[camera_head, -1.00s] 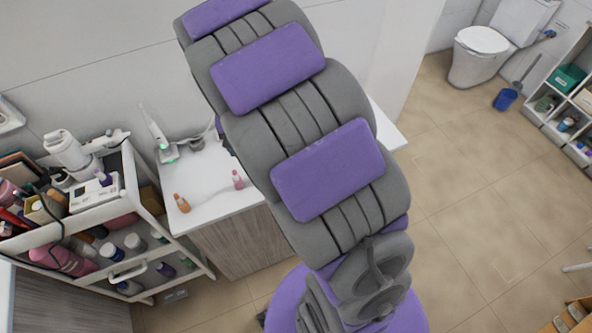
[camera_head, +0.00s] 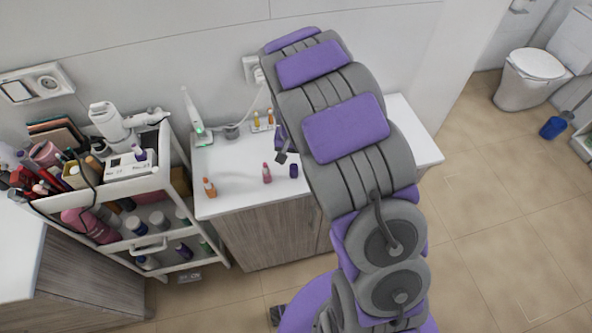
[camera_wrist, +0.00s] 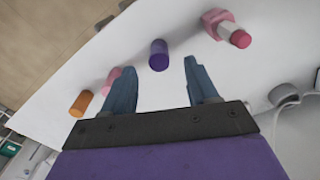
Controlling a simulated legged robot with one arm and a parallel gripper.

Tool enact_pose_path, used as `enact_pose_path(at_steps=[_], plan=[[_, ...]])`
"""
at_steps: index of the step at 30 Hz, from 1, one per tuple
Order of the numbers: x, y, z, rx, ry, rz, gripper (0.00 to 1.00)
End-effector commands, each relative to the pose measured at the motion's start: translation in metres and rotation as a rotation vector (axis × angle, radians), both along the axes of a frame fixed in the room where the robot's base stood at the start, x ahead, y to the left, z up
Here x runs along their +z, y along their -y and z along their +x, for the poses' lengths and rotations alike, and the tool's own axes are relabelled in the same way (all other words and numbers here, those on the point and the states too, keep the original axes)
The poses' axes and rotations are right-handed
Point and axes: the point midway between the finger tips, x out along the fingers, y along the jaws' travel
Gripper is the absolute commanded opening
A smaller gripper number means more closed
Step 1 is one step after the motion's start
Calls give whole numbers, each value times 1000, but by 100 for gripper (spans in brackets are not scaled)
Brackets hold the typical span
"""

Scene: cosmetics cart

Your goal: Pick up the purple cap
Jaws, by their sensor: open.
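The purple cap (camera_head: 294,171) stands on the white countertop, right of a pink bottle (camera_head: 267,173). In the wrist view the purple cap (camera_wrist: 158,55) shows as a short dark purple cylinder, just beyond my fingertips and between their lines. My gripper (camera_wrist: 159,64) is open and empty, with two blue-grey fingers apart. In the head view my gripper (camera_head: 281,157) is only partly seen at the arm's left edge, above and left of the cap; the arm hides the rest. I cannot tell its exact height above the counter.
The white countertop (camera_head: 235,204) also holds an orange bottle (camera_head: 209,187) and small orange bottles at the back. In the wrist view a pink-and-red item (camera_wrist: 228,28) stands right of the cap, and a pink piece (camera_wrist: 113,76) beside my left finger. A loaded cart (camera_head: 160,184) stands left.

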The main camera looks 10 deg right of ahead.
Motion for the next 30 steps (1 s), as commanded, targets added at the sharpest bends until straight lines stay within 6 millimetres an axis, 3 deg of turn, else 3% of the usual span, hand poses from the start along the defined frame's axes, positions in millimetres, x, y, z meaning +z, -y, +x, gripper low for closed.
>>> enact_pose_path(at_steps=[8,19,26,30], plan=[[-16,1,-1,0,-3,0,58],[-62,10,0,0,-3,2,58],[-63,7,1,1,0,0,58],[-63,7,1,1,-1,0,47]])
